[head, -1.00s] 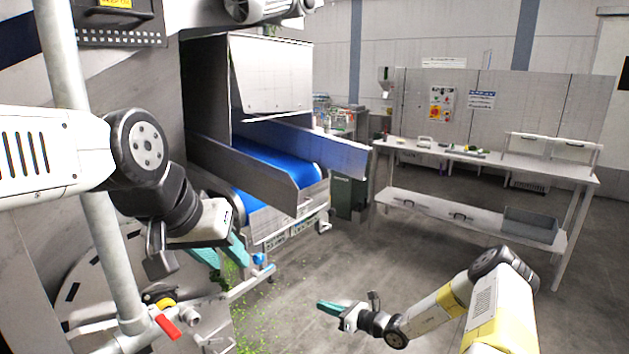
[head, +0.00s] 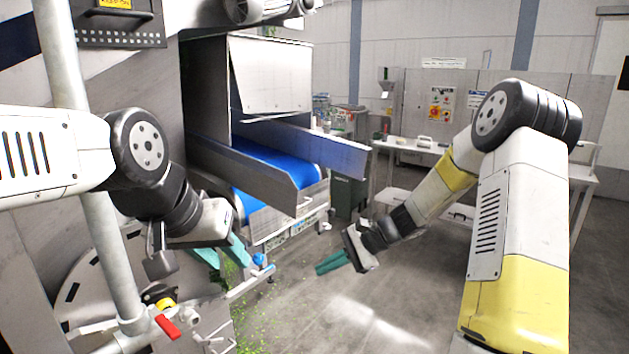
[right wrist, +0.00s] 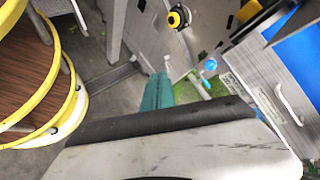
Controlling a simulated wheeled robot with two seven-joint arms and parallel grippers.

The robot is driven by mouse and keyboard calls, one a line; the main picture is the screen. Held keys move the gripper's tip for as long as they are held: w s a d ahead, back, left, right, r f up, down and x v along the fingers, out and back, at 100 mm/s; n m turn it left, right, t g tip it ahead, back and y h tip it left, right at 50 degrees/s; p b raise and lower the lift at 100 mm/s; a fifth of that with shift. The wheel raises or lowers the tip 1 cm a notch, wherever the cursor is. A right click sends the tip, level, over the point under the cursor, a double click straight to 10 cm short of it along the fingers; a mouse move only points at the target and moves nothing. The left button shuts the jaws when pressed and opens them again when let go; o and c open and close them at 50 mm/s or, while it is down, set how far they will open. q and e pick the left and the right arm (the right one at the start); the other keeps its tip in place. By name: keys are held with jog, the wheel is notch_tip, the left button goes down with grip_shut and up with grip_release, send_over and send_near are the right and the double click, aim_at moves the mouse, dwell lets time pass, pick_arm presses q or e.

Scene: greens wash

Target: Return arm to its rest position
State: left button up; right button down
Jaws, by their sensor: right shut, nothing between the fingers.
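My right arm (head: 520,210) is raised at the right of the head view, with its elbow high in front of the bench. My right gripper (head: 330,263) has teal fingers that are together and empty, over open floor. Its fingers also show in the right wrist view (right wrist: 157,93), side by side with nothing between them. My left arm (head: 140,150) comes in from the left beside the machine. My left gripper (head: 223,254) points down with its teal fingers apart, near the machine's lower pipes. I see nothing held in it.
A machine with a blue conveyor belt (head: 272,168) and a steel side guard (head: 320,150) stands left of centre. A grey pipe with a red valve handle (head: 168,327) is at lower left. A dark bin (head: 348,192) stands behind. Green scraps (head: 255,325) lie on the floor.

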jog(key=s+d+r+n+t+h, duration=0.2)
jog(key=s+d+r+n+h, duration=0.2)
jog(key=s+r, duration=0.6)
jog(key=s+d+r+n+t+h, duration=0.3)
jog(key=s+d+r+n, duration=0.4)
jog(key=s+r, duration=0.3)
jog(key=s+h, duration=0.1)
jog(key=s, duration=0.2)
jog(key=shift+s+d+n, duration=0.15)
jog(key=shift+s+n, duration=0.15)
jog(key=shift+s, duration=0.05)
